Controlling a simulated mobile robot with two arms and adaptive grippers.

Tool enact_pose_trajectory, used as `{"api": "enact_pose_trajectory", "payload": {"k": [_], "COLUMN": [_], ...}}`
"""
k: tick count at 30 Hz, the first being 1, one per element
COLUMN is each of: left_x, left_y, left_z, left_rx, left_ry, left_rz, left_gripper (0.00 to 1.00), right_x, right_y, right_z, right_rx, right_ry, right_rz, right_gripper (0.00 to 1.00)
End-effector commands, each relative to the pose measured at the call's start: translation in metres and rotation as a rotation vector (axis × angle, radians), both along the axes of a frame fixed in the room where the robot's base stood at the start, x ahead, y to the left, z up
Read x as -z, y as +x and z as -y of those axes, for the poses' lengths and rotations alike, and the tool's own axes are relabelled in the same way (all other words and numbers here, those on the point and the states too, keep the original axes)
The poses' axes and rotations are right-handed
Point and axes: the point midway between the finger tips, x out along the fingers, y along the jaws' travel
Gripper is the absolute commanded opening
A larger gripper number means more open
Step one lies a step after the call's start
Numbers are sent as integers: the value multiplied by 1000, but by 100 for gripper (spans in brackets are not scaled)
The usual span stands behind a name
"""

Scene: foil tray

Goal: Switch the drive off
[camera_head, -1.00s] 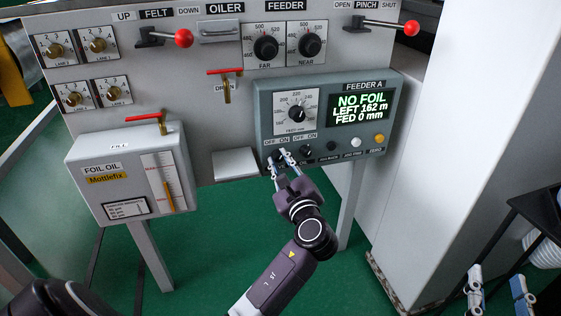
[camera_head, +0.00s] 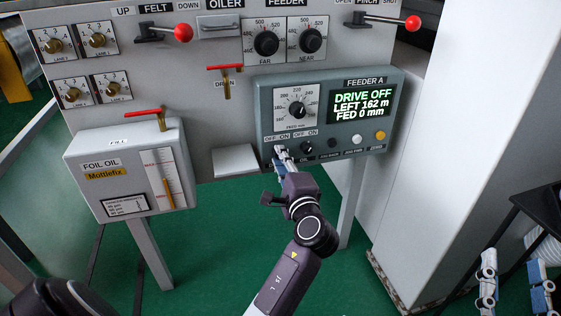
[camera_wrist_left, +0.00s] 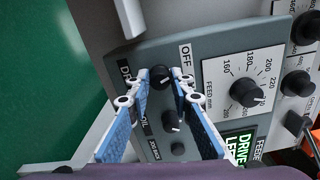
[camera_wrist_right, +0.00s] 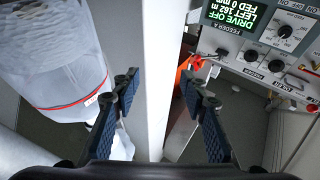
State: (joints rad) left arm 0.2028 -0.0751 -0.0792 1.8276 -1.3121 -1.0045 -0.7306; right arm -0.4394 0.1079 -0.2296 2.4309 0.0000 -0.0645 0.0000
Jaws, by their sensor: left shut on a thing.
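The grey feeder A panel (camera_head: 262,105) has a display (camera_head: 361,103) reading "DRIVE OFF, LEFT 162 m, FED 0 mm". My left gripper (camera_head: 281,153) is at the panel's lower left, at the drive switch. In the left wrist view, the black drive switch knob (camera_wrist_left: 162,77) sits between the fingertips of the left gripper (camera_wrist_left: 163,84), which is shut on it. In the head view the fingers largely hide this knob. A second black knob, labelled oil (camera_wrist_left: 172,122), is beside it and free. My right gripper (camera_head: 514,284) is open and empty, away from the panel (camera_wrist_right: 160,84).
The foil oil tank (camera_head: 130,175) stands left. A white pillar (camera_head: 465,130) stands between the panel and my right gripper.

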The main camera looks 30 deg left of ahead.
Motion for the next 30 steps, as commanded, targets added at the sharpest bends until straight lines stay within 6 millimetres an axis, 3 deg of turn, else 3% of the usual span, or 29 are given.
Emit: {"api": "enact_pose_trajectory", "payload": {"k": [6, 12, 27, 28, 30], "left_x": [3, 3, 2, 2, 2], "left_y": [-1, -1, -1, 0, 0], "left_z": [0, 0, 0, 0, 0], "left_rx": [-1, -2, -2, -2, -2], "left_ry": [-76, -113, -126, -126, -125], "left_rz": [85, 126, 140, 140, 140], "left_gripper": [0, 0, 0, 21, 29], "right_x": [-26, -40, -45, -45, -45], "right_y": [-12, -20, -23, -22, -22], "right_z": [-1, 0, 0, 0, 0], "right_rx": [-8, -12, -13, -13, -13], "right_ry": [38, 57, 64, 64, 63], "right_rz": [133, 201, 223, 223, 222], "right_gripper": [40, 40, 40, 40, 40]}}
